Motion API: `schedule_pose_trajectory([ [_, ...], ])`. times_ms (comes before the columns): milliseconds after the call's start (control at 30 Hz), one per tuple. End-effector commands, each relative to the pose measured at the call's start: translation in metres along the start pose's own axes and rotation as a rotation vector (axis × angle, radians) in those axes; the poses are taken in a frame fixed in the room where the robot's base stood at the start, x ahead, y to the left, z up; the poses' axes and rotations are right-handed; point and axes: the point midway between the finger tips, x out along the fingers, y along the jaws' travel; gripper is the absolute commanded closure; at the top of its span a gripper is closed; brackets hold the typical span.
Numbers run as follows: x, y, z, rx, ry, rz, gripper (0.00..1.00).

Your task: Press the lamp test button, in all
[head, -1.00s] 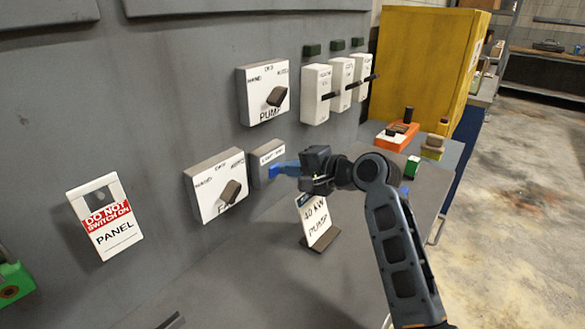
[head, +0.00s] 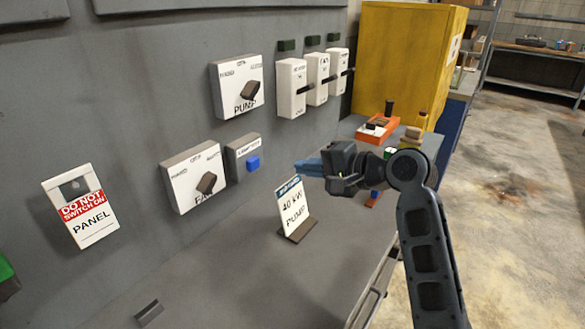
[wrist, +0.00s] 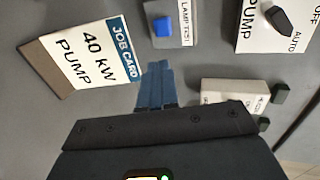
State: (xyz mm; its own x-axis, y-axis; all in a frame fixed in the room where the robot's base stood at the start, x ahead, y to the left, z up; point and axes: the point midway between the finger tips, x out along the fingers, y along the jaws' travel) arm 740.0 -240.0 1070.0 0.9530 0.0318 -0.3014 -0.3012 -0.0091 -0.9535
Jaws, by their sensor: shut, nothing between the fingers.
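In the wrist view the button (wrist: 162,27) shows near the top, just beyond and slightly right of the fingertips. My gripper (head: 300,168) is shut, with blue fingers together and nothing between them. In the head view its tips are to the right of the button, with a clear gap. In the wrist view the shut fingers (wrist: 157,68) point up toward the button.
A job card reading "40 KW PUMP" (head: 293,206) stands on the ledge below my gripper. A "DO NOT SWITCH ON" tag (head: 95,228) hangs at left. Lever switches (head: 291,75) are higher right.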

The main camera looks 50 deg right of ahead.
Motion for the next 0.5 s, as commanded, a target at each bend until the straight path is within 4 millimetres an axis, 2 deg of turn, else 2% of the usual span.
schedule_pose_trajectory([
  [200,-0.018,0.000,0.000,0.000,0.001,0.000,1.00],
  [500,-0.019,0.000,0.000,0.000,0.001,0.001,1.00],
])
